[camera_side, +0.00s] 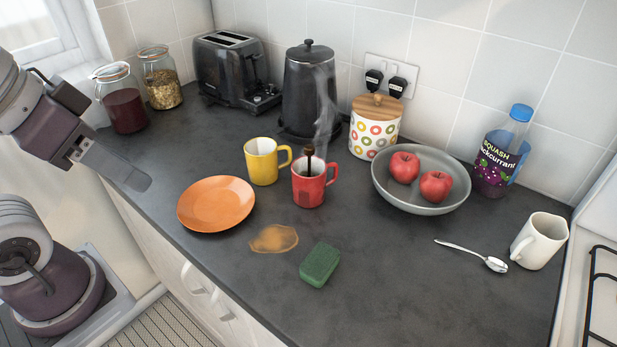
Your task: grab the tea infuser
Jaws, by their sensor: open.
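The tea infuser (309,158) stands upright in the red mug (309,188), with its dark handle and knob showing above the rim. Its lower end is hidden inside the mug. Steam rises above the mug. My gripper (138,180) is at the left, over the counter's front edge, well apart from the mug. It is open, and I see nothing held in it. The orange plate lies between my gripper and the red mug.
A yellow mug (263,162) stands close left of the red mug. The orange plate (216,203), a brown spill (274,239) and a green sponge (320,264) lie in front. A kettle (309,92) stands behind. A grey bowl (421,184) with apples is right.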

